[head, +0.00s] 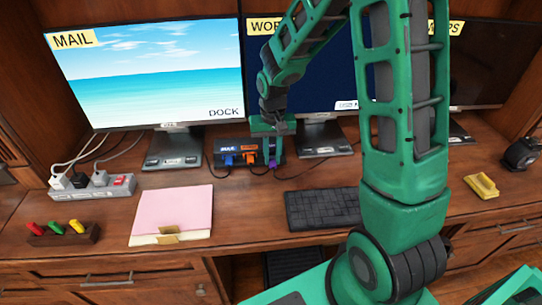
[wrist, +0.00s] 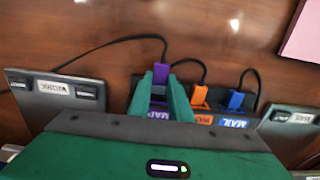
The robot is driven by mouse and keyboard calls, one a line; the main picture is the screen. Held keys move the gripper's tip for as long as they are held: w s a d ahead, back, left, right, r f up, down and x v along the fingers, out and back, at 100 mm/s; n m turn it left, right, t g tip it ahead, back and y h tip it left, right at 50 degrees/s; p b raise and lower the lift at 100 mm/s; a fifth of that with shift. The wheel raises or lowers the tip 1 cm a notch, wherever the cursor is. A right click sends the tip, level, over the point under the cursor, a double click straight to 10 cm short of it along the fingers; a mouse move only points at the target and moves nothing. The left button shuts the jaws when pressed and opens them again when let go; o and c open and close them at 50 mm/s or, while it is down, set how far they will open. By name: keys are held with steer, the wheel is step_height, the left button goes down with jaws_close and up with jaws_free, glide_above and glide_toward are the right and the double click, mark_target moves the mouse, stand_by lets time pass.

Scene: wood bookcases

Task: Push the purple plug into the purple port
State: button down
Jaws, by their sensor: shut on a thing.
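My gripper (head: 272,150) reaches down over the right end of a black dock (head: 240,148) on the desk. In the wrist view its two green fingers (wrist: 162,82) are closed on the purple plug (wrist: 161,74), which has a black cable. The purple plug (head: 273,163) also shows at the dock's front in the head view. It sits farther out from the dock than the neighbouring plugs. A purple label (wrist: 158,114) shows between the fingers. The purple port is hidden by the fingers and plug, so I cannot tell whether the plug tip is in it.
An orange plug (wrist: 199,96) and a blue plug (wrist: 236,101) sit in the dock beside the purple one. Monitor stands (head: 172,148) flank the dock. A keyboard (head: 322,209), pink folder (head: 172,212) and power strip (head: 95,187) lie on the desk. Bare desk is in front.

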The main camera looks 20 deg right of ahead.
steer(key=shift+w+d, duration=0.2)
steer(key=shift+w, duration=0.4)
steer(key=shift+w+d, duration=0.2)
steer(key=shift+w, duration=0.4)
steer(key=c, duration=1.5)
jaws_free()
steer(key=shift+c, duration=0.2)
steer(key=shift+w, duration=0.1)
steer(key=shift+d+r, duration=0.1)
step_height(320, 180, up, 10)
steer(key=shift+a+r, duration=0.2)
steer(key=shift+r, duration=0.05)
